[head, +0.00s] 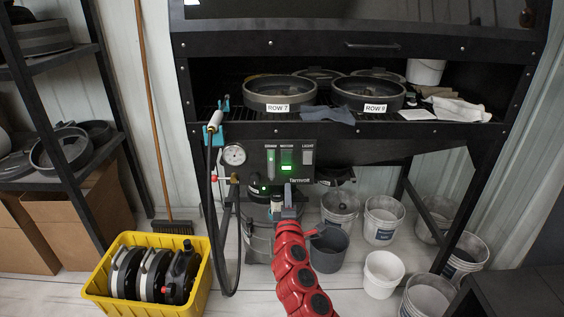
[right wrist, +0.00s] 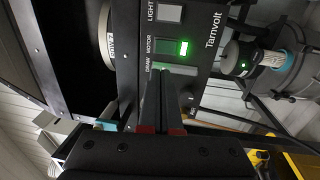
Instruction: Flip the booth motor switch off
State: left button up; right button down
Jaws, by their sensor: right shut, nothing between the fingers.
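My right gripper (head: 288,187) is in front of the panel, just below the motor switch. In the right wrist view its shut, empty fingers (right wrist: 164,76) reach toward the panel near the DRAW label. Contact cannot be told. My left gripper is not in view.
A round gauge (head: 234,155) and a black hose (head: 213,200) are left of the panel. Buckets (head: 385,220) stand below right; a yellow crate (head: 205,280) is at the lower left.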

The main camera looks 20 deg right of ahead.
jog(key=b, duration=0.3)
send_near(287, 154)
jog(key=x, duration=0.3)
jog(key=f+x, duration=0.1)
jog(key=x, duration=0.1)
jog(key=shift+w, duration=0.2)
jog(key=shift+w+d+r, duration=0.15)
jog(key=shift+w+d, duration=0.05)
jog(key=shift+w, duration=0.35)
jog(key=shift+w+r, duration=0.15)
jog(key=shift+w, duration=0.1)
jog(key=r+p, duration=0.1)
jog(key=p, duration=0.3)
jog(key=shift+w+d+r+g, duration=0.1)
jog(key=shift+w+r+g, duration=0.05)
jog(key=shift+r+g, duration=0.25)
jog(key=shift+f+b, duration=0.45)
